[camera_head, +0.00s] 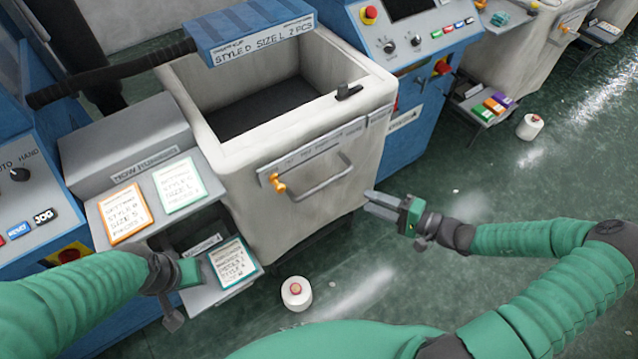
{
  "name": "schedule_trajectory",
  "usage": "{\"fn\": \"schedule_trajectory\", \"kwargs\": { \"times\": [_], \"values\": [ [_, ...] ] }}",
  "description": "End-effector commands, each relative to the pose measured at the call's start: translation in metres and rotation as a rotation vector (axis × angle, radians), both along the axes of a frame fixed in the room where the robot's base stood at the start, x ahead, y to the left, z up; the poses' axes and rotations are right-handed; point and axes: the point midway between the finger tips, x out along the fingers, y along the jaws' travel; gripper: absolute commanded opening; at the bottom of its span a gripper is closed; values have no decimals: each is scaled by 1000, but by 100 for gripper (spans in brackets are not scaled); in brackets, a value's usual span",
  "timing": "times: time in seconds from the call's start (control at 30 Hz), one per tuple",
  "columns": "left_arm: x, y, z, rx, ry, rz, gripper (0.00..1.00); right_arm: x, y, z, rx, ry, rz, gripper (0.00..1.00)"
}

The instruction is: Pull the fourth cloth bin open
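A large cream cloth bin (310,215) stands in the middle, its open top showing a dark, empty-looking inside. Its front has a metal bar handle (322,187) and an orange-yellow latch (278,184) at the left end of a label plate. Whether this is the fourth bin cannot be told. My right gripper (368,200) is right of the handle and apart from it, beside the bin's lower right side. Its grey fingers are apart and hold nothing. My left gripper (190,274) is at the lower left, beside a teal-edged card (234,263); its fingers are not clearly visible.
Orange-edged (125,214) and green-edged (180,184) cards lie on the left ledge. A white yarn cone (296,293) stands on the floor before the bin.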

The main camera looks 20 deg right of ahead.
Motion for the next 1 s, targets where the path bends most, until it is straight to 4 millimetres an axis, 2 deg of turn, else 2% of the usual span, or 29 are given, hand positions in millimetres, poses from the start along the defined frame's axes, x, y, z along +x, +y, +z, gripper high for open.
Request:
{"fn": "schedule_trajectory", "kwargs": {
  "times": [0.4,0.6,0.77,1.0],
  "values": [
    [0,0,-6,0,0,0,36,73,67,-23,9,5,7,38],
    [0,0,-9,0,0,0,36,102,94,-29,4,5,6,38],
    [0,0,-10,0,0,0,36,110,102,-31,2,5,5,38],
    [0,0,-10,0,0,1,36,111,100,-31,4,6,4,37]
  ]
}}
